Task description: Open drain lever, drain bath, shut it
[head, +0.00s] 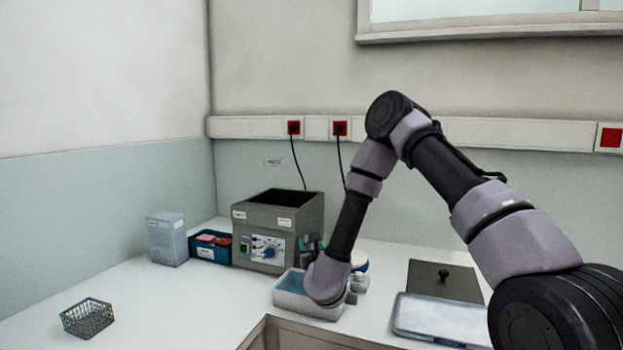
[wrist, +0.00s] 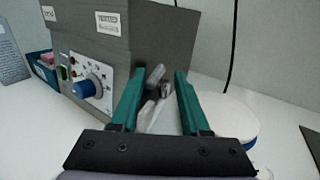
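The bath (head: 285,215) is a grey box with an open dark top and a control panel with a blue knob; its side and panel also show in the wrist view (wrist: 150,35). A grey lever-like fitting (wrist: 157,78), apparently the drain lever, sticks out near the bath's side. My gripper (wrist: 167,78) has green fingers, spread apart on either side of this fitting. I see a gap to the fingers and cannot tell any contact. In the head view my gripper (head: 311,248) is beside the bath's right side, mostly hidden by my arm.
A white tub with bluish contents (head: 290,283) stands below my wrist, in front of the bath. A round white-and-blue container (wrist: 228,118) is right of the gripper. A wire basket (head: 87,318), a blue bin (head: 209,248) and a flat tray (head: 440,318) stand around.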

